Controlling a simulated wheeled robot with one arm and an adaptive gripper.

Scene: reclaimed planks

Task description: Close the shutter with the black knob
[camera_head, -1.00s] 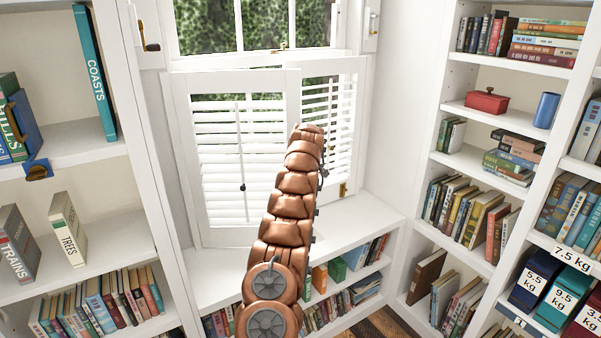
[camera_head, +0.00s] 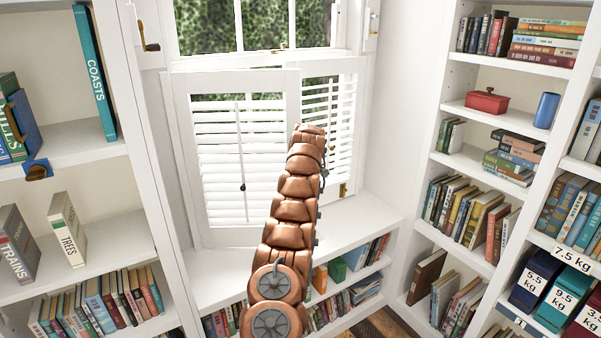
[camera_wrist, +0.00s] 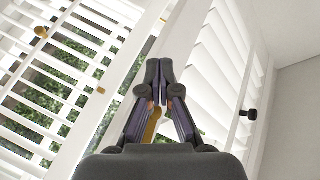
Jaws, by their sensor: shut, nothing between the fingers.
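The white louvered shutter with the black knob (camera_head: 242,187) is the left panel (camera_head: 292,105) in the head view. It stands ajar, with its right edge overlapping the other shutter. In the wrist view the black knob (camera_wrist: 249,114) sticks out at the right, on the obliquely seen panel (camera_wrist: 225,68). The other shutter (camera_head: 358,110) has a brass knob, seen at upper left in the wrist view (camera_wrist: 41,31). My gripper (camera_wrist: 158,66) is shut and empty, beside the near edges of the panels. I cannot tell whether it touches one. My arm hides it in the head view.
A white sill (camera_head: 225,290) with books beneath lies below the shutters. Tall bookshelves stand left (camera_head: 150,180) and right (camera_head: 440,120). A brass-handled crank (camera_head: 150,46) sits beside the window at upper left.

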